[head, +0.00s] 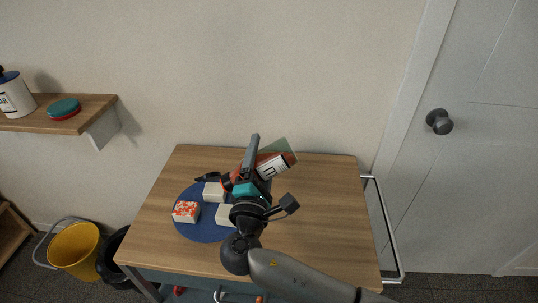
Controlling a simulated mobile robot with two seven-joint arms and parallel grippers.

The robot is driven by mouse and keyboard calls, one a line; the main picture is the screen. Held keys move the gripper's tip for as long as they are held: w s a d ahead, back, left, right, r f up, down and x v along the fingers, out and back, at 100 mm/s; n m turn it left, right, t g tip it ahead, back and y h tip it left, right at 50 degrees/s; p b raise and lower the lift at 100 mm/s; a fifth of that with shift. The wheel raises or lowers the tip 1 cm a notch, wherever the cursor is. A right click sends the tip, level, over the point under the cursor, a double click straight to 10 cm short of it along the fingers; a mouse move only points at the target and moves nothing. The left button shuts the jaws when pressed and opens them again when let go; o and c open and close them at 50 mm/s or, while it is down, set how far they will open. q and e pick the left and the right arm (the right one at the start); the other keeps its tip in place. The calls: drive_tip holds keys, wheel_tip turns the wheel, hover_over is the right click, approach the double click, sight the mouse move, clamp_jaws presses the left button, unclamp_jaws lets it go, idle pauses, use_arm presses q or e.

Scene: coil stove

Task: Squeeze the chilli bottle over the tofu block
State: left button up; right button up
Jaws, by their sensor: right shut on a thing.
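The chilli bottle (275,166) is red with a white label. It lies tilted, nearly on its side, with its dark nozzle pointing left. My right gripper (250,172) is shut on it and holds it above the table. A tofu block (186,211) with red-orange topping is at the left of a round blue plate (196,234). Two plain white blocks, one at the back (213,192) and one in front (226,215), are also on the plate, partly hidden by my gripper. The nozzle shows just above the back white block. My left gripper is not in view.
The wooden table (330,215) is clear to the right, with a metal rail (391,240) at its right side. A wall shelf (85,106) at left holds a white bottle (14,97) and a teal-red round item (64,109). A yellow bucket (75,246) is on the floor.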

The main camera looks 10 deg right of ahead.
drive_tip(key=a+n, duration=0.1)
drive_tip(key=n, duration=0.1)
drive_tip(key=a+r+n+t+p, duration=0.1)
drive_tip(key=n, duration=0.1)
drive_tip(key=a+r+n+t+y, duration=0.1)
drive_tip(key=n, duration=0.1)
drive_tip(key=shift+r+p, duration=0.15)
drive_tip(key=shift+p, duration=0.15)
